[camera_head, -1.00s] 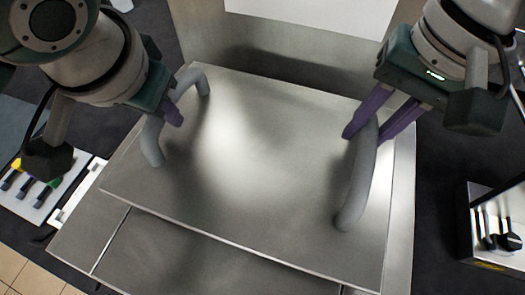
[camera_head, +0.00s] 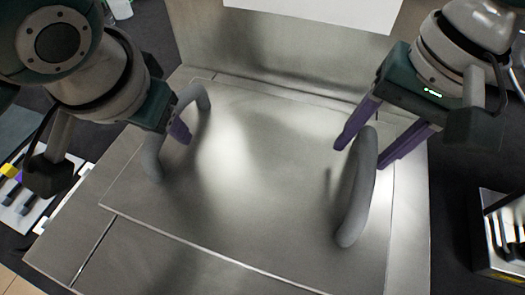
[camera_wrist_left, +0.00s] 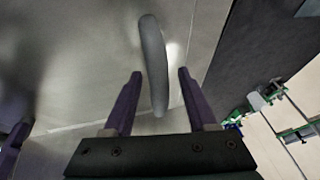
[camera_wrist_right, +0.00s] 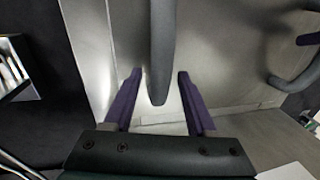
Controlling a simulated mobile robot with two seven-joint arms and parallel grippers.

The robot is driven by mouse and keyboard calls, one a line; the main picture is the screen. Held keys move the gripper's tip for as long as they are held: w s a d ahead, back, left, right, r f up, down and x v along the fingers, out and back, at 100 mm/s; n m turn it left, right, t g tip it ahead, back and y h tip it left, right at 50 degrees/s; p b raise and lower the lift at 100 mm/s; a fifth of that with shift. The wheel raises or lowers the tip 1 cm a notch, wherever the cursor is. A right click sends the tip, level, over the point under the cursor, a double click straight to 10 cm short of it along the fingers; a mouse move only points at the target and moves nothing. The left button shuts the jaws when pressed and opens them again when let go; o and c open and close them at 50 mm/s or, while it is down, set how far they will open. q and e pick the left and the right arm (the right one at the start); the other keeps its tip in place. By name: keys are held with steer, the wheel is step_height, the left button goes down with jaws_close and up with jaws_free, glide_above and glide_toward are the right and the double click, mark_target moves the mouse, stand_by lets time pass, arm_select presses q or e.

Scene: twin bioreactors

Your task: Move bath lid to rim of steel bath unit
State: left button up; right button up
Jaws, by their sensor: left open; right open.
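The bath lid (camera_head: 255,190) is a flat steel plate with two grey arched handles. It lies on top of the steel bath unit (camera_head: 410,220), whose rim shows around its left, front, right and back edges. My left gripper (camera_head: 175,130) is open around the left handle (camera_head: 152,158); in the left wrist view that handle (camera_wrist_left: 153,60) stands between the fingers, with gaps. My right gripper (camera_head: 364,154) is open around the right handle (camera_head: 352,215); in the right wrist view that handle (camera_wrist_right: 161,50) stands between the fingers, apart from both. Contact under the lid is hidden.
A steel back panel (camera_head: 270,55) rises behind the bath unit. A metal box (camera_head: 500,235) stands on the dark surface at the right. A white panel with coloured parts (camera_head: 22,195) lies at the left, partly behind my left arm.

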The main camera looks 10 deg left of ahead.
steer(key=shift+r, duration=0.25)
arm_select(q)
steer(key=v, duration=0.7)
steer(key=shift+r, duration=0.2)
arm_select(e)
step_height(320, 180, up, 11)
steer(key=d, duration=0.2)
steer(key=shift+s+r, duration=0.2)
steer(key=shift+s, duration=0.15)
arm_select(q)
steer(key=shift+s, duration=0.15)
